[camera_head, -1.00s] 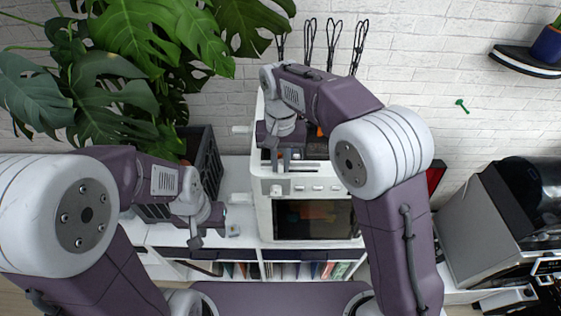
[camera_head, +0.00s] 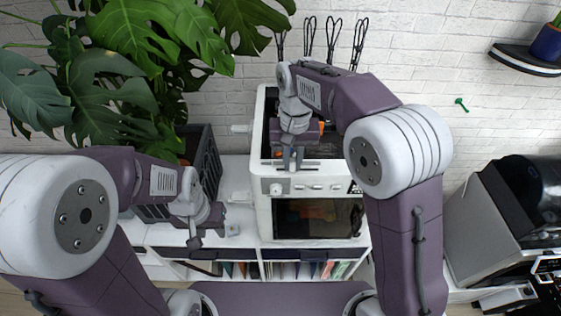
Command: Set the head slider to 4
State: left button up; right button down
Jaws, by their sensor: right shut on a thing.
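The white machine (camera_head: 262,215) stands on the white cabinet, with an open top and a dark front window. A slider track (camera_head: 272,163) runs along its upper front edge above a row of buttons. My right gripper (camera_head: 291,166) points down at this track and is shut on the slider's knob, which the fingers mostly hide. I cannot read any scale numbers. My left gripper (camera_head: 205,236) hangs low at the left, apart from the machine; I cannot tell its opening.
A dark crate (camera_head: 207,165) and a big leafy plant (camera_head: 120,60) stand to the left. A grey and black machine (camera_head: 490,215) stands at the right. Several wire whisks hang on the brick wall behind. A round knob (camera_head: 276,189) sits at the machine's front left.

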aim_at(316, 169)
jog(key=d, duration=0.6)
jog(key=shift+w+d+r, duration=0.1)
jog(key=shift+d, duration=0.1)
jog(key=shift+a, duration=0.25)
jog(key=c, duration=1.4)
grip_release()
jog(key=shift+d, duration=0.25)
jog(key=shift+o, duration=0.2)
jog(key=shift+d, duration=0.1)
jog(key=shift+r, duration=0.2)
notch_tip(316, 169, up, 9)
jog(key=shift+f+b, duration=0.2)
jog(key=shift+b, duration=0.15)
